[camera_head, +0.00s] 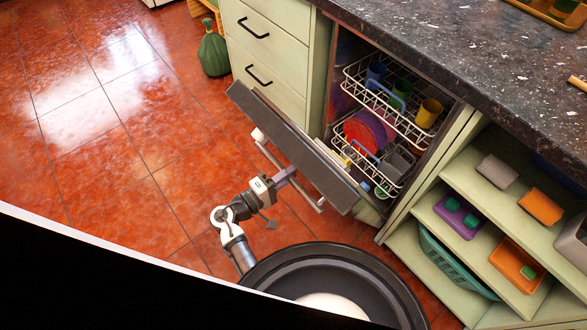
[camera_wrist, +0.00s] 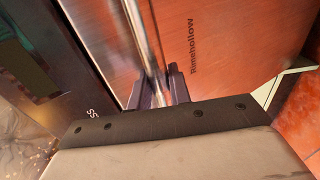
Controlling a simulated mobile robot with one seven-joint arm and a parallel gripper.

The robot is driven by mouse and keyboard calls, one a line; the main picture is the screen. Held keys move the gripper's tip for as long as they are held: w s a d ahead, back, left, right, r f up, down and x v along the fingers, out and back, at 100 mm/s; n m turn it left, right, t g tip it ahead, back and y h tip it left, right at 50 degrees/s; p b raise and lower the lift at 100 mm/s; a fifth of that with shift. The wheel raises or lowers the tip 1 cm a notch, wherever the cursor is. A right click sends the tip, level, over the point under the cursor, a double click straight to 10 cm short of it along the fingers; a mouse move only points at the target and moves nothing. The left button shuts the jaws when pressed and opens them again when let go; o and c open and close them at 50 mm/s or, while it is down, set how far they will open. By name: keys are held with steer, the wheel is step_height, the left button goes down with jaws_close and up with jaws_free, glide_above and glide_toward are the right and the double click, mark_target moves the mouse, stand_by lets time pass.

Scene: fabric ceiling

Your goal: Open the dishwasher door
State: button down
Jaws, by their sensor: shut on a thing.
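The dishwasher door (camera_head: 290,145) is partly open and tilted outward from the cabinet front. Its bar handle (camera_head: 300,184) runs along the outer face. My gripper (camera_head: 287,174) is at the middle of the handle, in front of the door. In the wrist view, the two dark fingers (camera_wrist: 160,92) are closed around the metal handle bar (camera_wrist: 148,48), with the reddish reflective door panel (camera_wrist: 215,45) behind it. Inside the dishwasher, the upper rack (camera_head: 395,100) holds cups and the lower rack (camera_head: 375,160) holds plates.
Drawers (camera_head: 265,45) stand left of the dishwasher. Open shelves (camera_head: 490,210) with boxes and a teal basket are at the right. A dark speckled countertop (camera_head: 470,45) lies above. A green vase-like object (camera_head: 213,52) stands on the floor. The tiled floor (camera_head: 110,140) at the left is clear.

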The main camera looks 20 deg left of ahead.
steer(key=c, duration=1.3)
jaws_free()
steer(key=shift+w, duration=0.1)
steer(key=shift+c, duration=0.2)
steer(key=b+v, duration=0.1)
steer(key=v, duration=1.2)
steer(key=shift+s+a+b, duration=0.15)
steer(key=shift+s+b, duration=0.2)
steer(key=shift+b, duration=0.05)
